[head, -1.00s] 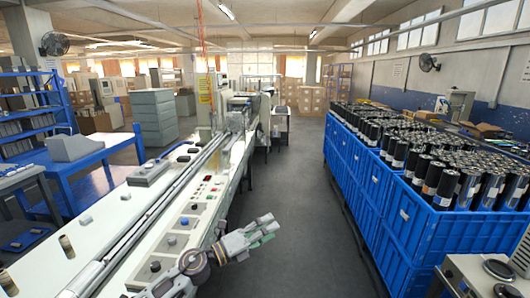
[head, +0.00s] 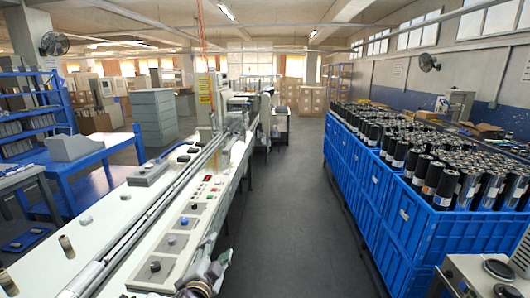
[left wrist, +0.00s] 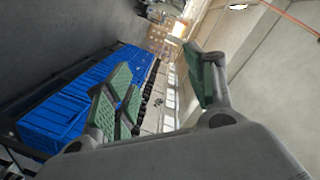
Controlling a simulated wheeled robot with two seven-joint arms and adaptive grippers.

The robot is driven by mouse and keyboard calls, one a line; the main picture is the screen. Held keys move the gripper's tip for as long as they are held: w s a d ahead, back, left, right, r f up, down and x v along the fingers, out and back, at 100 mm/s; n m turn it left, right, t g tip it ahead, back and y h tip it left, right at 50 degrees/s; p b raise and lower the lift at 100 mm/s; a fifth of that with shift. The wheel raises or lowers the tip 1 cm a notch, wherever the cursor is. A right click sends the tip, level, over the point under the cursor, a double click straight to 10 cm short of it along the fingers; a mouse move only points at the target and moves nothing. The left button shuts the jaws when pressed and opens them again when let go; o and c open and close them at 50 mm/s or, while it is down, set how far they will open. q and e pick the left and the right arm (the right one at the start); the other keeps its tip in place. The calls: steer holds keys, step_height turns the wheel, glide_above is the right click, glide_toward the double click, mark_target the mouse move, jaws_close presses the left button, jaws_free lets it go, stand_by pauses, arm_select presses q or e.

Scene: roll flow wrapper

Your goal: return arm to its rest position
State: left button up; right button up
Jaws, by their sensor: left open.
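My left gripper (head: 215,258) shows at the bottom of the head view, over the near right edge of the flow wrapper (head: 172,232). Most of its arm is cut off by the frame's lower edge. In the left wrist view, its green-padded fingers (left wrist: 162,92) stand wide apart with nothing between them. My right gripper does not show in either view.
A long row of blue crates (head: 410,232) filled with dark rolls (head: 440,180) stands on the right. The grey floor aisle (head: 290,220) between crates and machine is clear. A blue table (head: 100,155) stands at the left. A machine with round discs (head: 500,270) is at bottom right.

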arm_select(q)
steer(key=s+a+f+n+g+y, duration=0.2)
steer(key=s+a+f+n+g, duration=0.45)
steer(key=s+f, duration=0.45)
steer(key=s+f+n+g, duration=0.1)
steer(key=s+f+g, duration=0.2)
steer(key=s, duration=0.5)
steer(key=s+f+n+g, duration=0.2)
steer(key=s+f+g, duration=0.2)
steer(key=s, duration=0.4)
step_height(320, 180, down, 32)
steer(key=s+a, duration=0.2)
steer(key=s, duration=0.1)
steer(key=s+a+f+g, duration=0.1)
steer(key=s+a+f, duration=0.1)
steer(key=s+f, duration=0.8)
steer(key=s+a+f+g, duration=0.1)
steer(key=s+a+f, duration=0.1)
steer(key=s+f, duration=0.8)
steer(key=shift+s+a+m, duration=0.25)
steer(key=shift+s+m, duration=0.2)
steer(key=shift+s, duration=0.35)
steer(key=shift+a, duration=0.1)
